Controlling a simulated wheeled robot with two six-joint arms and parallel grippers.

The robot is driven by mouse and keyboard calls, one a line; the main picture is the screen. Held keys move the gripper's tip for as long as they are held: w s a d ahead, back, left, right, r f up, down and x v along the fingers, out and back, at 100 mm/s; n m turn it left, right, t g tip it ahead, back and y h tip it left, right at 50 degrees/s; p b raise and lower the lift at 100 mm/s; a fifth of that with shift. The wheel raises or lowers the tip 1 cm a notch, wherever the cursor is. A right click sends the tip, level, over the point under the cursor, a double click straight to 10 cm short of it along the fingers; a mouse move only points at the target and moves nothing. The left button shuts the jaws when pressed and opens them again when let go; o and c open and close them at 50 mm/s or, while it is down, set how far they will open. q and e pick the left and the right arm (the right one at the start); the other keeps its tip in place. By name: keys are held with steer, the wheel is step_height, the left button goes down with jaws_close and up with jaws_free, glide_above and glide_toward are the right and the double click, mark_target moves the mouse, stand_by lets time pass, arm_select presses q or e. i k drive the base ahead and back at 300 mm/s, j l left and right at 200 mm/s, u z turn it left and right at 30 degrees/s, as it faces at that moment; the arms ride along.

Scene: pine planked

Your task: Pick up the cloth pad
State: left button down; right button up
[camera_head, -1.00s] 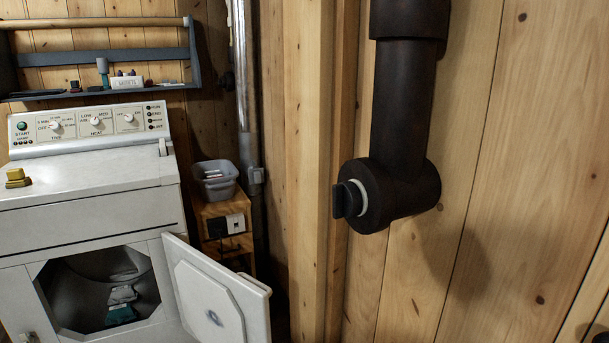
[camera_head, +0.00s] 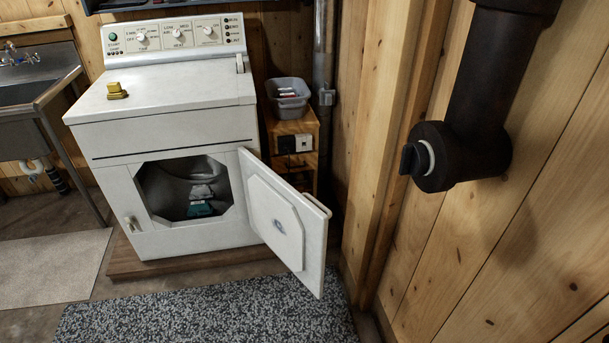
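No cloth pad can be told for sure. Inside the open drum of the white dryer (camera_head: 165,136) lie a teal folded item (camera_head: 201,210) and a pale grey item (camera_head: 200,191) behind it. Both look like cloth, but they are small and in shade. A small yellow object (camera_head: 117,91) sits on top of the dryer toward its left; I cannot tell what it is made of. Neither of my grippers is in view.
The dryer door (camera_head: 283,227) stands open to the right. A grey bin (camera_head: 288,98) sits on a wooden stand (camera_head: 300,132). A metal sink (camera_head: 35,95) is at left, a black pipe (camera_head: 462,140) at right. A speckled rug (camera_head: 210,312) and a pale mat (camera_head: 48,268) lie in front.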

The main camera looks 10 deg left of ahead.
mark_target(115, 91)
steer(key=u, duration=1.5)
